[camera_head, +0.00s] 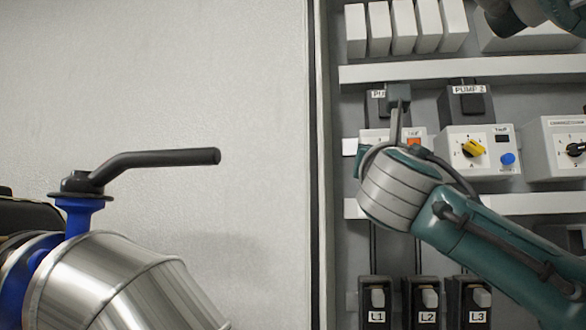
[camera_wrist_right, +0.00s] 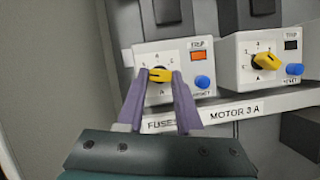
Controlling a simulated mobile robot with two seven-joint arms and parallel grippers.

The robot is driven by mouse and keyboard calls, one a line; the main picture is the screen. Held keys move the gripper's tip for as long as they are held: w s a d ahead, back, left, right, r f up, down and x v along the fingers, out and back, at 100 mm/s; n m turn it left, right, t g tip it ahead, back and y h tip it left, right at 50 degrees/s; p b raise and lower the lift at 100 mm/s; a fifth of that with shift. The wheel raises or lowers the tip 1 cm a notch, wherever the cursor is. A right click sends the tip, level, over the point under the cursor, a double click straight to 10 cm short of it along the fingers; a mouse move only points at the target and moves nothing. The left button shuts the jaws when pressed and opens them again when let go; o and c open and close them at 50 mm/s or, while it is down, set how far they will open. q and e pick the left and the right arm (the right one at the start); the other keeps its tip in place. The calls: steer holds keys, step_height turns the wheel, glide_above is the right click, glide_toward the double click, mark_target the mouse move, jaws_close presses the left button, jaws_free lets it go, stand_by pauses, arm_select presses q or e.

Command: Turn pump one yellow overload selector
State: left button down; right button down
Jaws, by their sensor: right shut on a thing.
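The pump one yellow selector (camera_wrist_right: 160,75) sits on the left overload unit (camera_wrist_right: 178,50), which has an orange trip window (camera_wrist_right: 198,56) and a blue reset button (camera_wrist_right: 202,81). My right gripper (camera_wrist_right: 160,80) is shut on this selector, one purple finger on each side of it. The selector's yellow grip lies about level across its dial. In the head view my right wrist hides this selector; part of its unit and the orange window (camera_head: 413,141) show beside the wrist. My left gripper is not in view.
The PUMP 2 overload unit (camera_head: 482,160) stands close on the right, with its own yellow selector (camera_head: 474,148). White trunking (camera_head: 460,70) runs above. Breakers marked L1 to L3 (camera_head: 426,300) stand below. A pipe with a black lever valve (camera_head: 150,160) is at left.

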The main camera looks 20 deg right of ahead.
steer(key=shift+w+a+m+g+h+b, duration=0.1)
steer(key=shift+m+g+h+b, duration=0.55)
steer(key=shift+m, duration=1.15)
steer(key=shift+a+m+g+h+b, duration=0.1)
steer(key=shift+m+g+h+b, duration=0.5)
steer(key=shift+m, duration=1.2)
steer(key=shift+r+m+g, duration=0.1)
steer(key=shift+m+g, duration=0.2)
steer(key=shift+g, duration=0.05)
steer(key=c, duration=0.6)
jaws_free()
steer(key=shift+y, duration=0.25)
steer(key=shift+o, duration=0.2)
